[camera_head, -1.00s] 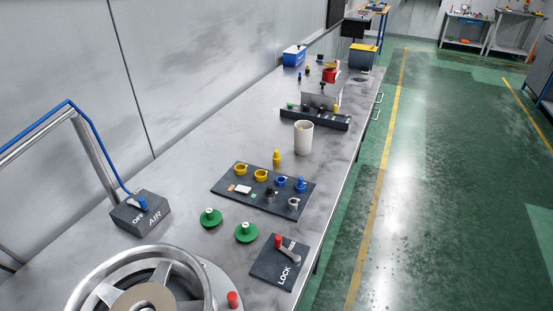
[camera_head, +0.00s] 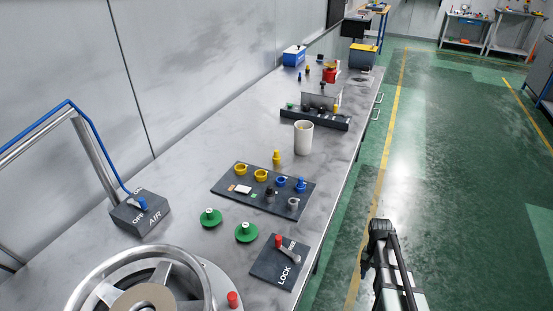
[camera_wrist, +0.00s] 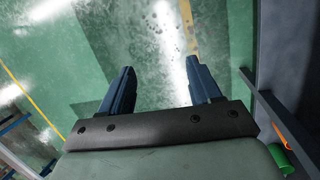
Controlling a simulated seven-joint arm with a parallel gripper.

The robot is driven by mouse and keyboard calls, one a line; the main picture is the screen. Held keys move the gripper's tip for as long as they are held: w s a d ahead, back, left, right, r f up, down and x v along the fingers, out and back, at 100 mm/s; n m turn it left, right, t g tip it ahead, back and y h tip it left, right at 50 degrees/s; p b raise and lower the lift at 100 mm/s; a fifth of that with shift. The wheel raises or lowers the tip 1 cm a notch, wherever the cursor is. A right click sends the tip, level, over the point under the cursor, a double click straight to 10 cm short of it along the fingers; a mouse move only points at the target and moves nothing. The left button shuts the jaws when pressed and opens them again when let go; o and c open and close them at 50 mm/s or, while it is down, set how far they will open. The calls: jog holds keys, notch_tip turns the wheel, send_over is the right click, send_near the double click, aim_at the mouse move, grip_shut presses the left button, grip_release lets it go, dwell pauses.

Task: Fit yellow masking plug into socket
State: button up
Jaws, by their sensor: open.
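A yellow plug (camera_head: 277,158) stands on the bench just behind the dark socket board (camera_head: 228,186). The board carries two yellow rings (camera_head: 261,175), blue parts (camera_head: 301,185) and a grey ring (camera_head: 293,203). Which of these is the task's socket I cannot tell. My gripper (camera_head: 381,228) shows at the lower right of the head view, over the floor beyond the bench's right edge, well apart from the plug. In the wrist view my gripper (camera_wrist: 157,88) has its two fingers wide apart, with only floor between them.
A white cup (camera_head: 303,138) stands behind the board. Green knobs (camera_head: 246,232), the LOCK plate (camera_head: 280,262), the AIR box (camera_head: 140,214) and a large wheel (camera_head: 140,285) are in front. A dark rack (camera_head: 314,118) stands farther back. Bench left of the board is clear.

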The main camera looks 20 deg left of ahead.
jog(key=w+a+r+t, duration=0.1)
jog(key=w+a+r, duration=0.35)
jog(key=r, duration=0.35)
jog(key=w+a+r+t, duration=0.1)
jog(key=w+a+r, duration=0.2)
jog(key=w+r, duration=0.4)
notch_tip(320, 180, up, 28)
jog(key=m+y, duration=0.2)
jog(key=m, duration=1.7)
send_over(277, 151)
jog(key=f, duration=0.8)
jog(key=shift+w+a+f, duration=0.15)
jog(key=shift+w+f, duration=0.05)
jog(key=shift+w, duration=0.05)
jog(key=shift+s+f, duration=0.2)
jog(key=shift+f, duration=2.35)
jog(key=shift+c, duration=0.2)
jog(key=c, duration=1.1)
